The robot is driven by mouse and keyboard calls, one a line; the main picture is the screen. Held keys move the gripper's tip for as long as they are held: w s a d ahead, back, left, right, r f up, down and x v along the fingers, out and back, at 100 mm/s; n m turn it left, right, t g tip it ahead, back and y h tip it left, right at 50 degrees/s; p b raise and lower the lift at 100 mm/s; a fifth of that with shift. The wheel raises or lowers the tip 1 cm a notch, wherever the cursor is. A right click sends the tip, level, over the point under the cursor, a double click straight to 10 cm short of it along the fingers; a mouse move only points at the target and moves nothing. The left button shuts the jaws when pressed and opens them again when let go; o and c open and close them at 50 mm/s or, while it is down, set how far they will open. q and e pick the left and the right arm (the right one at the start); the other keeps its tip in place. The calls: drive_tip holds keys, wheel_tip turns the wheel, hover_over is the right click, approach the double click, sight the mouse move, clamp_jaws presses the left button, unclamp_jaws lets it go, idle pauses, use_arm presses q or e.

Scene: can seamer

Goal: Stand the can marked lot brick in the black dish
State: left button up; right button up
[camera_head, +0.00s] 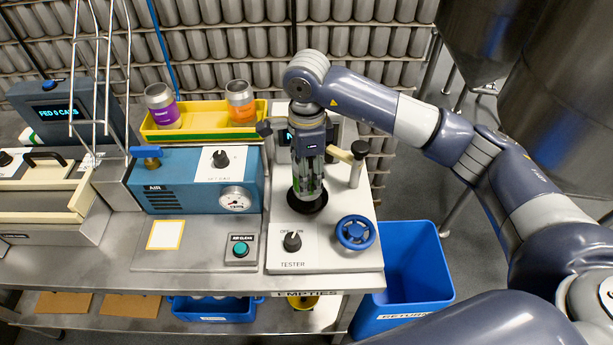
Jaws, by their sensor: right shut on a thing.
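My right gripper (308,178) comes down from above at the tester and is shut on a can (307,191). Only parts of this silvery can show between the fingers, and no lot mark on it can be read. The can looks upright. It is over the black dish (308,207) on the tester's white top; whether its base touches the dish I cannot tell. My left gripper is not in view.
A yellow tray (205,133) behind the blue air unit (184,179) holds a purple-labelled can (162,107) and an orange-labelled can (240,103). A lever with a black knob (360,148) stands close right of my gripper. A blue handwheel (356,232) is at front right.

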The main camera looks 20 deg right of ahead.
wheel_tip(320, 180, down, 2)
drive_tip(key=shift+s+f+p, duration=0.1)
drive_tip(key=shift+p, duration=0.5)
drive_tip(key=shift+f, duration=0.4)
drive_tip(key=shift+f+b, duration=0.2)
drive_tip(key=shift+b, duration=0.1)
drive_tip(key=o, duration=0.8)
drive_tip(key=shift+r, duration=0.1)
drive_tip(key=shift+r, duration=0.1)
